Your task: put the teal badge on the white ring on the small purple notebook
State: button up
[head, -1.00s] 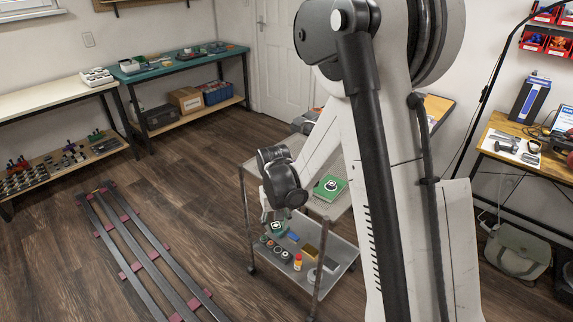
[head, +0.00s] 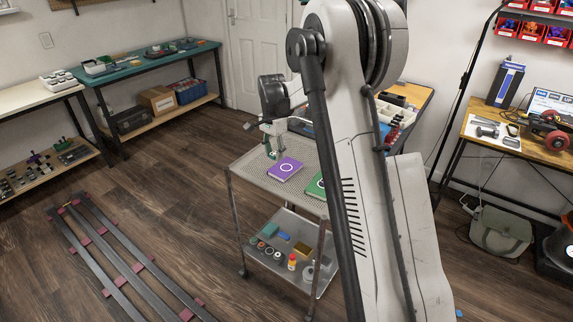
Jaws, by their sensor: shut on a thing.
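The small purple notebook (head: 284,175) lies flat on the top shelf of the wire cart, with a white ring (head: 286,167) on its cover. My gripper (head: 272,153) points down just left of the notebook, above or near the shelf. It is shut on a small teal-green thing, which looks like the teal badge (head: 273,156). The badge is tiny here and partly hidden by the fingers. I cannot tell whether it touches the shelf. The badge is beside the notebook, not over the white ring.
A green notebook (head: 316,186) lies to the right on the same shelf, partly hidden by my arm. The cart's lower shelf (head: 262,262) holds several small items, including a red-and-yellow bottle (head: 292,261). The cart's top shelf is bare at its front left (head: 248,166).

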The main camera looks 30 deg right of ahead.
send_over(286, 168)
notch_tip(286, 168, down, 4)
jog(key=shift+w+d+f, duration=0.1)
jog(key=shift+f, duration=0.15)
jog(key=shift+f+b, duration=0.4)
jog(key=shift+f, duration=1.6)
jog(key=shift+f, duration=0.15)
jog(key=o, duration=0.7)
